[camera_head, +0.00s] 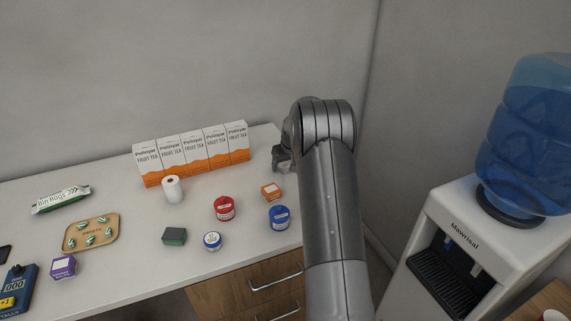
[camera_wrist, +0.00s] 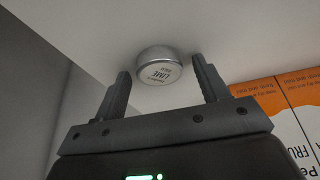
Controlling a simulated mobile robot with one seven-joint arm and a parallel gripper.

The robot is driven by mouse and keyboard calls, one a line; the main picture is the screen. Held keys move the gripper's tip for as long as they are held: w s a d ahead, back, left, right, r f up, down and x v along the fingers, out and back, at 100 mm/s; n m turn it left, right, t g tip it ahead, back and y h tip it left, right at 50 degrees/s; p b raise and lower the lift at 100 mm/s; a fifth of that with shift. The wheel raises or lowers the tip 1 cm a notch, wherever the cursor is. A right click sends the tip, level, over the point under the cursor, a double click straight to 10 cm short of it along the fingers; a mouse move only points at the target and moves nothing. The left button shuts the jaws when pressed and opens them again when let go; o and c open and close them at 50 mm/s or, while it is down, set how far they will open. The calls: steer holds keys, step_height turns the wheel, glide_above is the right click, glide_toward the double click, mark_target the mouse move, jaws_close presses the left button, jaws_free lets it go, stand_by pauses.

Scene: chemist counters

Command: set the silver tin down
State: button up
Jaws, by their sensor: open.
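The silver tin (camera_wrist: 158,56), a short round tin with a pale label reading "LIME", stands on the white counter in the wrist view. It is near the counter's edge, ahead of and between the fingertips. My gripper (camera_wrist: 160,72) is open, with one finger on each side of the tin and a visible gap on both sides. In the head view my gripper (camera_head: 281,160) is at the far right corner of the counter. The tin is hidden there behind my gripper and arm.
A row of fruit tea boxes (camera_head: 192,152) stands left of my gripper. A water cooler (camera_head: 455,240) stands right of the counter.

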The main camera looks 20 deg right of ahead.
steer(key=v, duration=1.2)
steer(key=s+a+r, duration=1.3)
steer(key=s+r, duration=0.1)
steer(key=s, duration=0.4)
steer(key=s+a+f, duration=0.1)
steer(key=s+a, duration=0.3)
steer(key=s, duration=0.8)
steer(key=s+a+f+t, duration=0.1)
steer(key=s+a, duration=0.3)
steer(key=s, duration=0.9)
steer(key=shift+f, duration=0.2)
